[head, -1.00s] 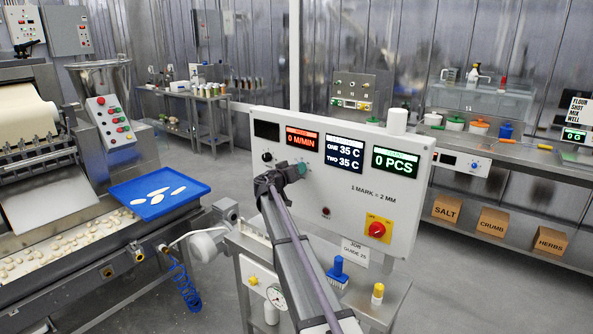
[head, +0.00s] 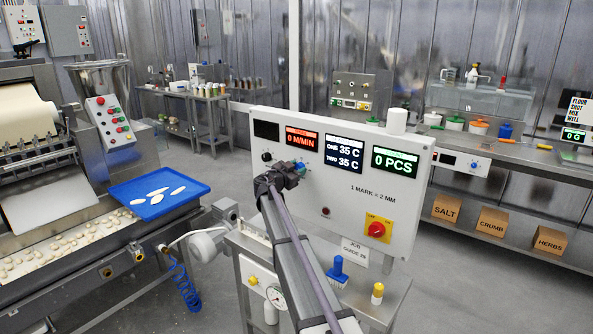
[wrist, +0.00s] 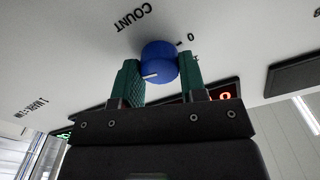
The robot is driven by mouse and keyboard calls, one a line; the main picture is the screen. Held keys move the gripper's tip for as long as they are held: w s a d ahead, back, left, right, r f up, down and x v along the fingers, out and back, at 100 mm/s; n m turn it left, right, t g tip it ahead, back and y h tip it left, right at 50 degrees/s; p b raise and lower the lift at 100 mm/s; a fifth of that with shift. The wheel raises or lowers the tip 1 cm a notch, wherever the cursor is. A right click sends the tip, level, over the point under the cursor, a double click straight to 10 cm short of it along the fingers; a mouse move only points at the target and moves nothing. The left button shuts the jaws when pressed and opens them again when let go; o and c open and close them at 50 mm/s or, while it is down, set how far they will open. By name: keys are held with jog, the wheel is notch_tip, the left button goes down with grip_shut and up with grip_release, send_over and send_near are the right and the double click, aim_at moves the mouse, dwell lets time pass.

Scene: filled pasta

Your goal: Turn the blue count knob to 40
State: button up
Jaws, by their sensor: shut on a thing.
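The blue count knob (wrist: 159,54) sits on the white panel under the printed word COUNT in the wrist view. It has a white mark on its face, and a printed 0 with a tick stands beside it. My gripper (wrist: 159,66) has its two green fingers shut on the knob, one on each side. In the head view my gripper (head: 292,172) is at the panel below the displays and mostly hides the knob. The count display (head: 395,161) reads 0 PCS.
The control panel (head: 341,215) also has a small black knob (head: 267,157), a temperature display (head: 344,154) and a red switch on a yellow plate (head: 377,230). A blue tray (head: 180,207) lies to the left.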

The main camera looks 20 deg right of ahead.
dwell(0.3)
jog(key=o, duration=0.9)
jog(key=shift+s+a, duration=0.1)
jog(key=v, duration=1)
jog(key=shift+s+a, duration=0.1)
jog(key=shift+a, duration=0.25)
